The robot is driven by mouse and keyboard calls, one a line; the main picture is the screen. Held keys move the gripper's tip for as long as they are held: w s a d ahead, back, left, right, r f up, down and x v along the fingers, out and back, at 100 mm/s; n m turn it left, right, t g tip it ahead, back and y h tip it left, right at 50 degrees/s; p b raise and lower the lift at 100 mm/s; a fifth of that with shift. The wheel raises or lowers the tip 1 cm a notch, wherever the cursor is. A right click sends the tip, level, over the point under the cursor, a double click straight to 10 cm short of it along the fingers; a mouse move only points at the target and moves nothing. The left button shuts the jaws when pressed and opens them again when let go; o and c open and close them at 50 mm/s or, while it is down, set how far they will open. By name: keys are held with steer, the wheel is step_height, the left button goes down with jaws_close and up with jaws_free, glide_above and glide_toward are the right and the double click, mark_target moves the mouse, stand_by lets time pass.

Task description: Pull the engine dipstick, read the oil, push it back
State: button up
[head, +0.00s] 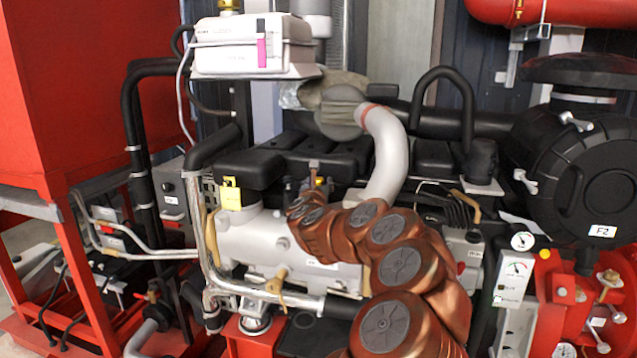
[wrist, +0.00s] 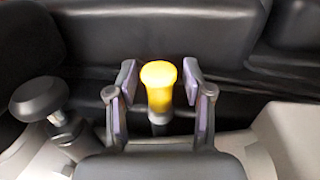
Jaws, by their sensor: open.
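The dipstick's yellow handle (wrist: 158,88) stands upright in the middle of the wrist view, on a dark stem that drops out of sight. My gripper (wrist: 160,78) is open, with one finger on each side of the handle. A gap shows between the handle and each finger, so I hold nothing. In the head view a small yellow spot, seemingly the same handle (head: 320,181), shows at the end of my copper-coloured arm. My gripper (head: 313,184) is small and partly hidden there against the dark engine parts.
A black knob-topped fitting (wrist: 40,102) stands left of my gripper in the wrist view. Dark engine covers (wrist: 165,35) lie just beyond the fingers. In the head view a grey pipe (head: 386,150) curves close to my arm, and a yellow tag (head: 231,196) hangs at left.

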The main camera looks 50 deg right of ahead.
jaws_close()
stand_by(0.5)
